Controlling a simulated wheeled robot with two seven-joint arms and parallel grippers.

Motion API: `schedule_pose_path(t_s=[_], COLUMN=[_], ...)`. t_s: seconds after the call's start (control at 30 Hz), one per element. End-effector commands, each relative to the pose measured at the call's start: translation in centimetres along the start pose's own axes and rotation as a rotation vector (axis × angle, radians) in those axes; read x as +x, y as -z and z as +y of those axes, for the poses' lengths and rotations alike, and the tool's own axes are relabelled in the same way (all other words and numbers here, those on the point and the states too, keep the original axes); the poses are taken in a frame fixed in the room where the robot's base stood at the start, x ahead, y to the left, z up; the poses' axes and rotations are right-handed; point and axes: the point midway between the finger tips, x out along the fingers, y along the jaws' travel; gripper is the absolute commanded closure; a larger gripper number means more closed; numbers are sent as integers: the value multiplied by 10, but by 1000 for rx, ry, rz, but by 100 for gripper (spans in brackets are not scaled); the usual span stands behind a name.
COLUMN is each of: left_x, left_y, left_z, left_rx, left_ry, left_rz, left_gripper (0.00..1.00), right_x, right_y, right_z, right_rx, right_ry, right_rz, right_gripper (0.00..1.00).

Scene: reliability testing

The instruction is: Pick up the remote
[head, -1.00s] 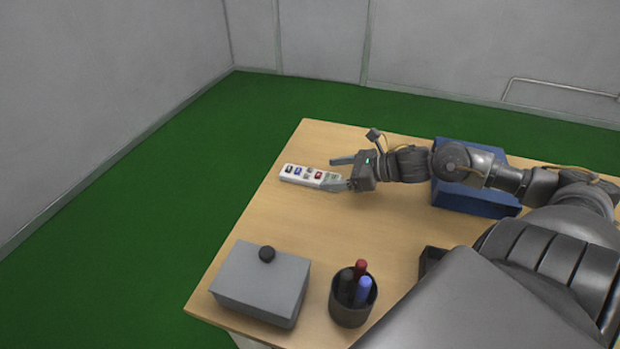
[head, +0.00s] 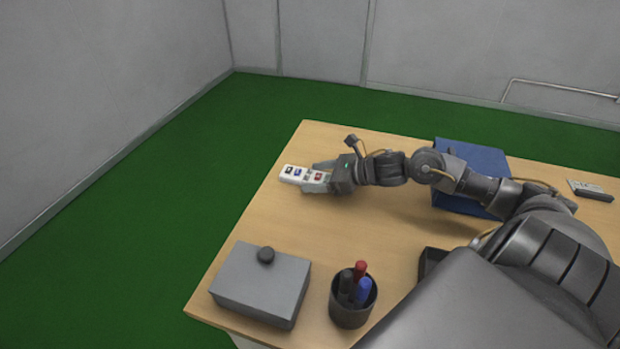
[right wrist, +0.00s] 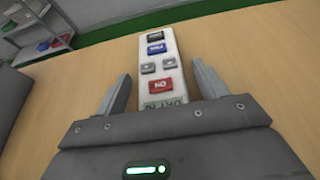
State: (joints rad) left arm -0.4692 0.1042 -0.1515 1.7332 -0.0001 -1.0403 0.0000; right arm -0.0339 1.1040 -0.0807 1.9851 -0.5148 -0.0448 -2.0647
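The remote (head: 297,174) is a white bar with black, blue, grey and red buttons. It lies near the far left edge of the table (head: 390,240). My right gripper (head: 318,173) is at the remote's right end. In the right wrist view the remote (right wrist: 167,61) runs lengthwise away from me, its near end between the two open fingers (right wrist: 165,90). A gap shows on both sides, and the fingers do not appear to touch it. My left gripper is not in view.
A grey box with a black knob (head: 260,284) stands at the table's front left. A dark cup (head: 350,307) with several pens is beside it. A blue box (head: 478,160) is behind my right arm. The table middle is clear.

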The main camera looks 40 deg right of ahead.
Motion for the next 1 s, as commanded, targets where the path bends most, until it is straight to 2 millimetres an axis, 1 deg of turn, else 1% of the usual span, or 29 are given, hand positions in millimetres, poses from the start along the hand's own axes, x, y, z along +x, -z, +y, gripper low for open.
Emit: schedule_pose_path(t_s=[0.03,0.3,0.37,0.6,0.77,0.87,0.93,1.0], left_x=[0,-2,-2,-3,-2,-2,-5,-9], left_y=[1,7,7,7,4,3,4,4], left_z=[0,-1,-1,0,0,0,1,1], left_rx=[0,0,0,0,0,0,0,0], left_ry=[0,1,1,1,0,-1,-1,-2], left_rz=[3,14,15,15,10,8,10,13], left_gripper=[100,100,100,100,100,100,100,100], right_x=[0,0,0,-1,-3,-8,-14,-21], right_y=[0,0,-1,-1,-9,-21,-33,-46], right_z=[0,0,0,0,0,-1,1,16], right_rx=[0,0,-1,-1,-4,-6,-7,-9], right_ry=[0,0,0,0,0,0,-1,-5], right_rz=[0,0,-1,-1,-3,-3,-2,-1], right_gripper=[36,71,77,77,78,78,78,78])
